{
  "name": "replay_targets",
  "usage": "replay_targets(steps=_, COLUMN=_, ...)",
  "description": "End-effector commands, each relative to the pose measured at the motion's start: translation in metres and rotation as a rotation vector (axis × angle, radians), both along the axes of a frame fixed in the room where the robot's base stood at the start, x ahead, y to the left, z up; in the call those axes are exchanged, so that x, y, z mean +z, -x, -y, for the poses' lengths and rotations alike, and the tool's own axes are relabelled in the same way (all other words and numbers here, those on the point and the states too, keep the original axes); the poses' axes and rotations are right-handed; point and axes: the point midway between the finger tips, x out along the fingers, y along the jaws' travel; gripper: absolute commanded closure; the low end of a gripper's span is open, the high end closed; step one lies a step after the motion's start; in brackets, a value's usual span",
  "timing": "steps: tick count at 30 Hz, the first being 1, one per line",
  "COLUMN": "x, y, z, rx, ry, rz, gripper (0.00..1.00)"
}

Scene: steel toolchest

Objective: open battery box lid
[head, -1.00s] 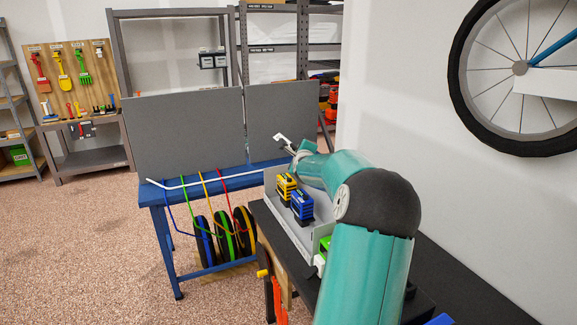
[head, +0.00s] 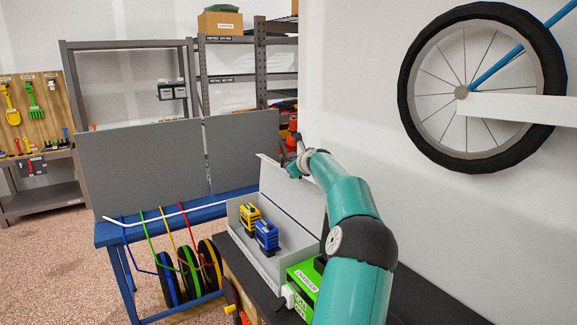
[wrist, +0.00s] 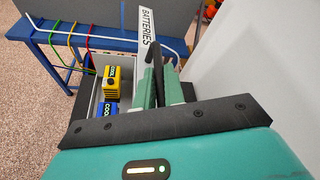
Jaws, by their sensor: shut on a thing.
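The grey battery box (head: 250,258) stands on the dark bench, with a yellow battery (head: 249,214) and a blue battery (head: 266,235) inside. Its pale lid (head: 285,200) is raised, standing steeply at the box's right side in the head view. In the wrist view the lid's edge bears a "BATTERIES" label (wrist: 147,25). The yellow (wrist: 111,82) and blue (wrist: 108,108) batteries show left of the fingers.
A green charger (head: 304,284) sits at the box's near end. A blue table (head: 165,222) with coloured cords and a grey panel (head: 140,165) stands to the left. The white wall with a mounted bicycle wheel (head: 418,128) is close on the right.

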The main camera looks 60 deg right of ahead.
Motion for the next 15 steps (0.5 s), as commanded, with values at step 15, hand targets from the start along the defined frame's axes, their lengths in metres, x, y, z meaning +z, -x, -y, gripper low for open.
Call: replay_targets(steps=15, x=-0.0006, y=0.0008, z=0.0016, rx=-0.001, ry=-0.006, rz=0.003, gripper=0.72)
